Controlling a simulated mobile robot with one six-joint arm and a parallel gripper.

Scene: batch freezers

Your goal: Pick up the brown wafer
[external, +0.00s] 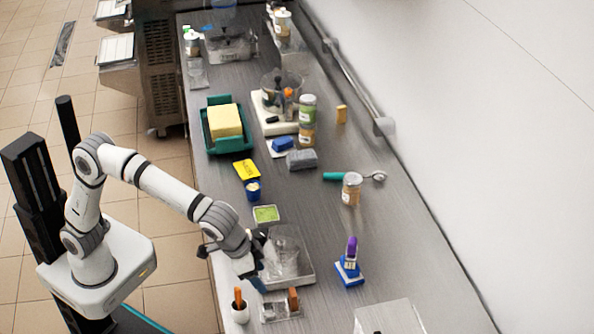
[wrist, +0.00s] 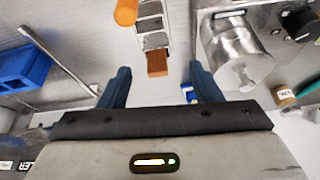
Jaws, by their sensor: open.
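The brown wafer (external: 293,298) is a small upright block at the right end of a small metal rack (external: 270,313) near the front of the counter. In the wrist view the brown wafer (wrist: 157,63) shows at the end of the metal rack (wrist: 151,24), centred between my fingers and apart from them. My gripper (external: 257,276) is beside the clear container, a little behind and left of the wafer. In the wrist view my gripper (wrist: 158,78) has its two blue fingers wide apart with nothing held between them.
A clear container (external: 285,254) stands on a scale (external: 303,279) close to my gripper. A white cup (external: 240,313) with an orange-brown stick is left of the rack. A blue stand (external: 349,274) with a purple-topped item is to the right.

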